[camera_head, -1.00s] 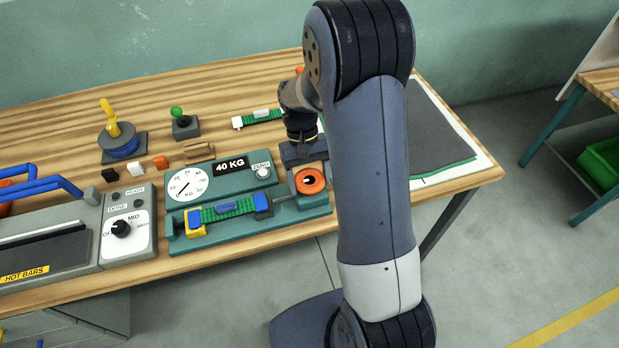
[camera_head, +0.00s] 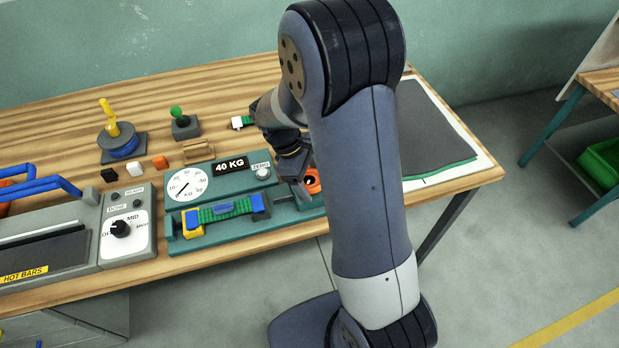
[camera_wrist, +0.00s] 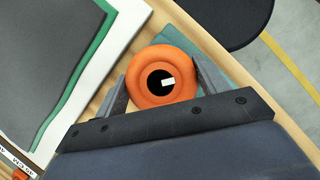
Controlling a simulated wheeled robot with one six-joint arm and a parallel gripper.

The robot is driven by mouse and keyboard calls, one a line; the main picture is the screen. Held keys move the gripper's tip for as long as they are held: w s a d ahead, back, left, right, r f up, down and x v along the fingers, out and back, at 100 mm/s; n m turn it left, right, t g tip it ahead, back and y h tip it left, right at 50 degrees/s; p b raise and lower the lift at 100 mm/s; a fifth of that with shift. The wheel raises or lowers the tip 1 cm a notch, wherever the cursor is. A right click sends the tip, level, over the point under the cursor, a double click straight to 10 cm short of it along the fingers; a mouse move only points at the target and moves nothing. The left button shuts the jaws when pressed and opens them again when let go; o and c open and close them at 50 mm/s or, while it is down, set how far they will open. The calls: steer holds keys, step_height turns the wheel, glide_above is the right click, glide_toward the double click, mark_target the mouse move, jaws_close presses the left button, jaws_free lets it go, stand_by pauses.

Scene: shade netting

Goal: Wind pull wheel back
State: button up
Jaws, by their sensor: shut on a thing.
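The pull wheel (camera_head: 313,182) is an orange ring at the right end of the teal tester base (camera_head: 222,235). In the head view my arm hides much of it. In the wrist view the orange wheel (camera_wrist: 141,76), with a dark centre and a small white mark, sits between my two fingers. My gripper (camera_wrist: 161,73) is shut on it; it also shows in the head view (camera_head: 302,190), tilted. A green strap (camera_head: 232,208) lies between the yellow-blue clamp (camera_head: 193,223) and the blue clamp (camera_head: 260,205). The white dial (camera_head: 187,185) has a dark needle.
A "40 KG" sign (camera_head: 231,165) and a zero button (camera_head: 262,172) stand behind the strap. The hot-bar unit (camera_head: 45,255) and knob panel (camera_head: 127,225) are at left. A dark sheet (camera_head: 440,140) lies at right. The floor in front is clear.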

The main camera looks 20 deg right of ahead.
steer(key=n+t, duration=0.1)
steer(key=n, duration=0.2)
steer(key=n+t, duration=0.1)
steer(key=n, duration=0.2)
steer(key=shift+n+t+h, duration=0.3)
stand_by(0.5)
steer(key=o, duration=1)
steer(key=v, duration=1)
steer(key=shift+a+r, duration=0.25)
steer(key=shift+r, duration=0.1)
steer(key=shift+f, duration=0.1)
steer(key=x, duration=1)
steer(key=shift+d+f, duration=0.3)
